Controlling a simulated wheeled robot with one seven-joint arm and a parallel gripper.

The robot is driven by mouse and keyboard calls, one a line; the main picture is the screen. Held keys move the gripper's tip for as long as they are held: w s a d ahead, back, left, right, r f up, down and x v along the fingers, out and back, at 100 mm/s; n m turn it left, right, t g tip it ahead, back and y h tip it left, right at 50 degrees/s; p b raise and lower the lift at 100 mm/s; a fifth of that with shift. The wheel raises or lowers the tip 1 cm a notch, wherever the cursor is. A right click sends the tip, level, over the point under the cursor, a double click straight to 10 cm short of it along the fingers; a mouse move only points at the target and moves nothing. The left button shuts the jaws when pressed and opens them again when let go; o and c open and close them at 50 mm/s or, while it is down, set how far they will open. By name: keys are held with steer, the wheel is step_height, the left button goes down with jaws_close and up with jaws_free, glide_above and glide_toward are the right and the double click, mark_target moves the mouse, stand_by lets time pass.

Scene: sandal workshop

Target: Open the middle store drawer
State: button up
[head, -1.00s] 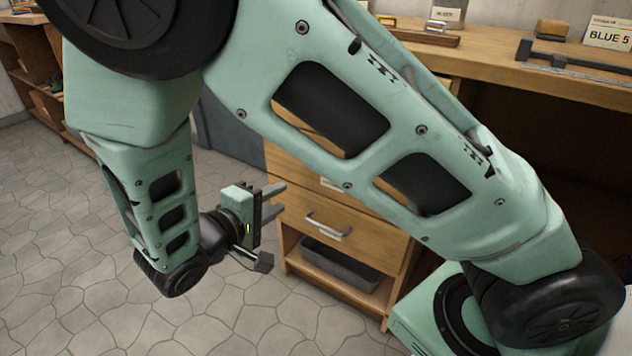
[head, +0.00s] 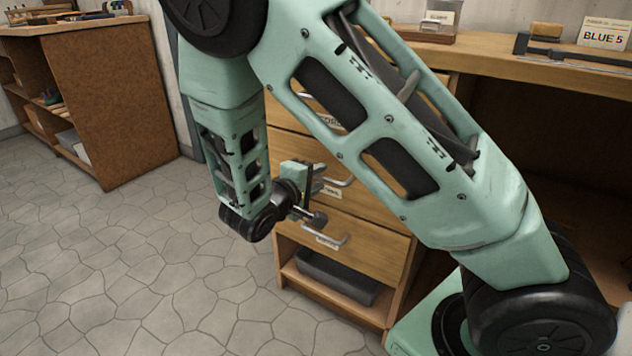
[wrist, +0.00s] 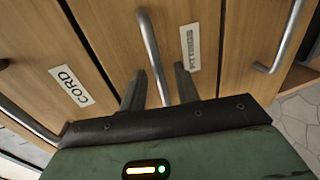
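The middle drawer (wrist: 170,20) has a wooden front and a grey bar handle, and looks shut. Its handle (wrist: 150,50) runs between the two dark fingers of my gripper (wrist: 160,82) in the wrist view. The fingers are apart, one on each side of the bar; I cannot tell whether they touch it. A small label (wrist: 190,46) beside this handle is hard to read. In the head view my gripper (head: 319,182) is at the middle drawer's handle (head: 340,182), partly covering it.
The drawer marked CORD (wrist: 70,86) is above; the bottom drawer's handle (head: 330,239) is below. A grey bin (head: 338,275) sits on the open shelf underneath. Floor at left (head: 130,270) is clear.

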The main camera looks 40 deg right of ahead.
jaws_close()
steer(key=f+p+v, duration=0.3)
steer(key=v, duration=1.2)
steer(key=a+f+p+v, duration=0.1)
steer(key=f+p+v, duration=0.2)
steer(key=v, duration=1.3)
steer(key=shift+s+a+f+p, duration=0.25)
steer(key=shift+a+p, duration=0.1)
steer(key=shift+p, duration=0.1)
jaws_free()
steer(key=shift+a, duration=0.1)
steer(key=p+v, duration=0.2)
steer(key=v, duration=1.5)
